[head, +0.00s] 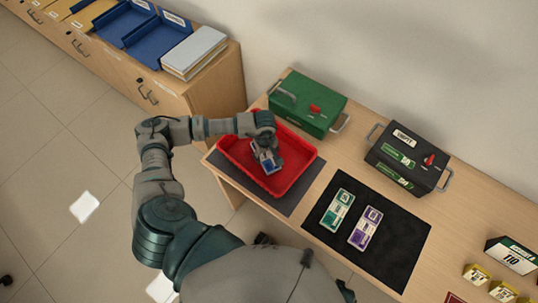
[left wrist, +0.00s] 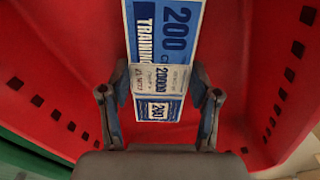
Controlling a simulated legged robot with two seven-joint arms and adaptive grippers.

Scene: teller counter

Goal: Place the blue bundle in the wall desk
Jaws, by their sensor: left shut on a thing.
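The blue bundle (head: 268,162) is a banded stack of blue-and-white notes in the red tray (head: 232,158) on the wooden desk. My left gripper (head: 265,150) reaches down into the tray and is shut on the bundle. In the left wrist view, the bundle (left wrist: 160,40) lies between the two fingers (left wrist: 159,98), with "200" and "TRAINING" printed on it. The red tray wall (left wrist: 270,70) surrounds it. I cannot tell whether the bundle still touches the tray floor. My right gripper is not in view.
A green box (head: 308,100) stands behind the tray, and a black box (head: 405,160) is to its right. Green (head: 338,211) and purple (head: 365,228) bundles lie on a black mat (head: 400,245). A wooden cabinet (head: 205,85) with blue trays (head: 130,25) and a binder (head: 195,52) stands upper left.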

